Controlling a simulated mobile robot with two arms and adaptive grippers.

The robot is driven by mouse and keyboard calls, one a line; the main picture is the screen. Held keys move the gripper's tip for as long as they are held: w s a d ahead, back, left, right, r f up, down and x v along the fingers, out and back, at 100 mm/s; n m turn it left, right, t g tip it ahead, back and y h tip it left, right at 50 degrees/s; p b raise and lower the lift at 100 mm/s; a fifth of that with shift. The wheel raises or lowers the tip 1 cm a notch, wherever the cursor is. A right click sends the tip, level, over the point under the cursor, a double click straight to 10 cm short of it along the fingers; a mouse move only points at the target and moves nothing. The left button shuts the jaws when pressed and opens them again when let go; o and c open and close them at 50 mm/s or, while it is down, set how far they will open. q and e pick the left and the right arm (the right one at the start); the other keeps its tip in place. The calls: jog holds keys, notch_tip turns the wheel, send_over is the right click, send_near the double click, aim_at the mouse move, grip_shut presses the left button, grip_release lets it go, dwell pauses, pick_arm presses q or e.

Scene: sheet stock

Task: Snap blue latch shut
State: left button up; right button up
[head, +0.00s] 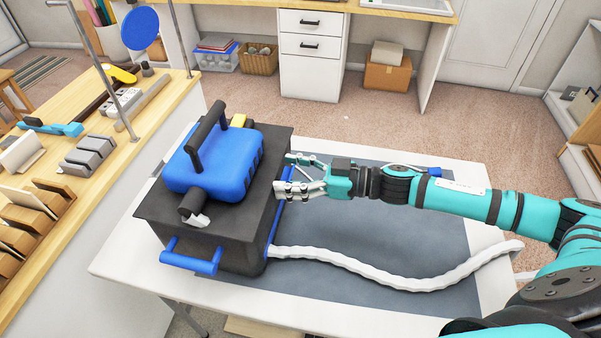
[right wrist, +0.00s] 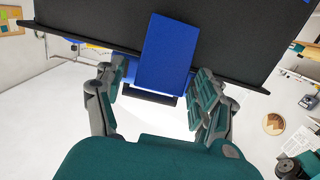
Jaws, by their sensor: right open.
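A black boxy machine (head: 160,208) with a blue motor housing (head: 215,165) and dark top handle stands on a white table. In the right wrist view, a flat blue latch plate (right wrist: 168,45) crosses the edge of the black lid (right wrist: 90,25). My right gripper (head: 288,175) is open at the machine's right side, with its fingers pointing left toward the lid edge. In the right wrist view the fingers (right wrist: 155,85) are on either side of the latch's near part, with visible gaps. Whether the latch touches the body below is hidden. My left gripper is not in view.
A white ribbed hose (head: 400,281) runs rightward from the machine over a grey mat (head: 350,225). A blue bar (head: 190,258) projects from the machine's front. A wooden bench (head: 100,130) with holders and tools stands to the left. The mat's middle is mostly clear.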

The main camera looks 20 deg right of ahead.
jog(key=v, duration=1.2)
jog(key=s+d+y+p, duration=0.1)
jog(key=s+d+p, duration=0.15)
jog(key=d, duration=0.25)
jog(key=f+p+x, duration=0.1)
jog(key=p+x, duration=0.3)
jog(key=x, duration=1.2)
jog(key=shift+a, duration=0.3)
